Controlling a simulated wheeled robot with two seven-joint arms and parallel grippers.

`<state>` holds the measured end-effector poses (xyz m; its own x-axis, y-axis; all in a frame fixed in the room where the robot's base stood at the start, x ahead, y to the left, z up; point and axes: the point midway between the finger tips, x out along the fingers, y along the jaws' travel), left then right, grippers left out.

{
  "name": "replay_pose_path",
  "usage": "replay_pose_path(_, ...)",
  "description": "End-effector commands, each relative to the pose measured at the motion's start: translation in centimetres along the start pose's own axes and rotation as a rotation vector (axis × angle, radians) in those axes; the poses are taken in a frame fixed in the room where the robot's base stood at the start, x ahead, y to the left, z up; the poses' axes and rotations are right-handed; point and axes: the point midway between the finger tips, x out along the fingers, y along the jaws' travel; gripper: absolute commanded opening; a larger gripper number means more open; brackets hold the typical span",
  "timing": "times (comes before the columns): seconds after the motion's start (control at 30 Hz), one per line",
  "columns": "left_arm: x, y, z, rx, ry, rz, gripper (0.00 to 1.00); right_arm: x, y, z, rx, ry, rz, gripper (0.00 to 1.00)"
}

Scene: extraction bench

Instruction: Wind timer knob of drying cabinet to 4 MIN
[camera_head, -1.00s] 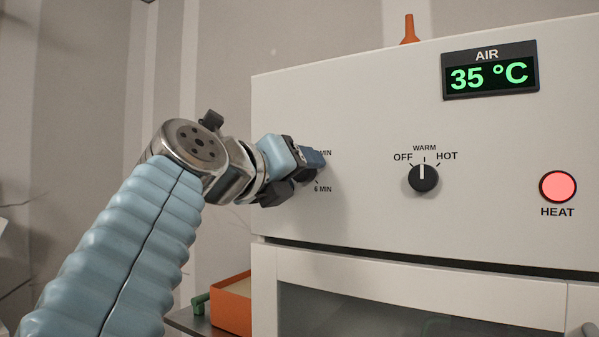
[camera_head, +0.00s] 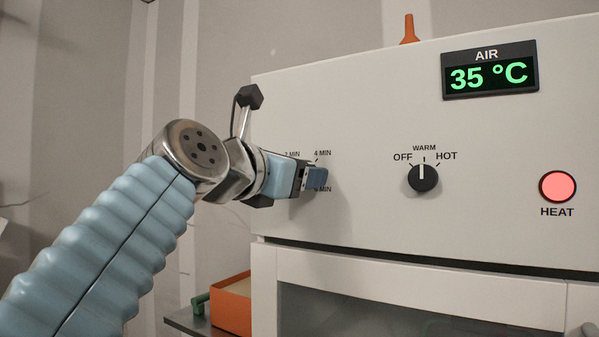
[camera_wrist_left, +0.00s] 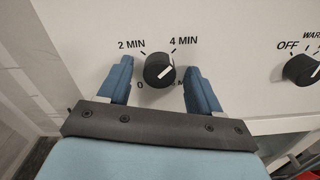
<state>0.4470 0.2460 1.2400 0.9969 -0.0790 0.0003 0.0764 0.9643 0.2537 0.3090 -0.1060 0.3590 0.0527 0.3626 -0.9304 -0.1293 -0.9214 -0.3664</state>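The drying cabinet (camera_head: 360,120) has a black timer knob on its white front. In the left wrist view the timer knob (camera_wrist_left: 157,72) sits among the labels 0, 2 MIN and 4 MIN, with another label partly hidden by a finger. Its white pointer line slants right and up, to the lower right of the 4 MIN tick. My left gripper (camera_head: 315,178) is at the knob and hides it in the head view. In the left wrist view its blue fingers (camera_wrist_left: 158,66) stand open on either side of the knob, with gaps showing. My right gripper is not in view.
The OFF/WARM/HOT knob (camera_head: 423,178) points up at WARM. To its right is a lit red HEAT button (camera_head: 557,187), below an air display (camera_head: 489,73) reading 35 °C. An orange box (camera_head: 230,304) is left of the cabinet. The panel between the knobs is clear.

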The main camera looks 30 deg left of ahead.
Motion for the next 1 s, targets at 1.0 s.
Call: replay_pose_path(1.0,-8.1,0.0,0.0,-0.003,0.001,0.000,0.64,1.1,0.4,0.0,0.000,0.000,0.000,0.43)
